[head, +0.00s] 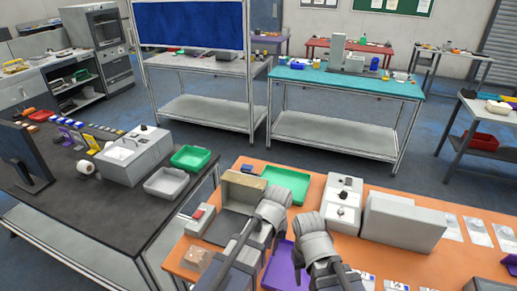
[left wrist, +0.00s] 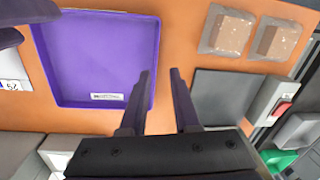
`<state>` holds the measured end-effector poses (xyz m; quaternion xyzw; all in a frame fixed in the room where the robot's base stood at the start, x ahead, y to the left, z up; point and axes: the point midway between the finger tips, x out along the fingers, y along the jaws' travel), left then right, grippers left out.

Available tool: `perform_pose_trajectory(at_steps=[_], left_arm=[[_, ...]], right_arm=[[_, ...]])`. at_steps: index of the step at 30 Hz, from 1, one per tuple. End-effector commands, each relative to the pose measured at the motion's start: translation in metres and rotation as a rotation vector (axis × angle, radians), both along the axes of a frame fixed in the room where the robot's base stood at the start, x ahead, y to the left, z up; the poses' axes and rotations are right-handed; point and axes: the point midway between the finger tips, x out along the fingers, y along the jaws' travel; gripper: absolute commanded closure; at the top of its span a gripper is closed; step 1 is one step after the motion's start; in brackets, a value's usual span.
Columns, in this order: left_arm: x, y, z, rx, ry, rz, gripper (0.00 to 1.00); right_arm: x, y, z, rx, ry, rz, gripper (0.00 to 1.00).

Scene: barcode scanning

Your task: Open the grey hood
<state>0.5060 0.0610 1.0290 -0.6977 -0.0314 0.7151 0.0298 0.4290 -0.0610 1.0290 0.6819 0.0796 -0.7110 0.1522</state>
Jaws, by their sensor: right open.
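Two grey housings stand on the orange table (head: 470,262), and I cannot tell for certain which is the grey hood. A large light grey box (head: 405,222) stands to the right, looking closed. My left gripper (left wrist: 163,72) is open and empty above the table, between a purple tray (left wrist: 90,60) and the dark face. My right gripper (head: 318,240) is open; its fingertips are hard to make out.
A unit with a red button (head: 198,215) sits left of the dark housing. Two brown packets (left wrist: 228,32) (left wrist: 277,40) lie near it. A green tray (head: 287,184) and a white device (head: 343,203) stand behind my grippers. Flat cards lie at the right.

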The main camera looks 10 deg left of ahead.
Motion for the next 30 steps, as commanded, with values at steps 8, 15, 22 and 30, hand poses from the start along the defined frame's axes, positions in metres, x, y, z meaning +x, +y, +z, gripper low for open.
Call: perform_pose_trajectory(at_steps=[8,15,22,30], left_arm=[[0.208,0.044,0.083,-0.033,-0.056,0.785,0.7],[0.302,0.092,0.115,-0.05,-0.076,1.225,0.7],[0.327,0.111,0.121,-0.055,-0.081,1.375,0.7],[0.325,0.11,0.115,-0.056,-0.081,1.377,0.7]], right_arm=[[0.0,0.0,0.083,0.001,0.001,-0.005,0.5],[-0.001,0.0,0.115,0.001,0.002,-0.008,0.5],[-0.001,0.0,0.122,0.002,0.002,-0.009,0.5],[0.0,0.0,0.115,0.002,0.001,-0.009,0.5]])
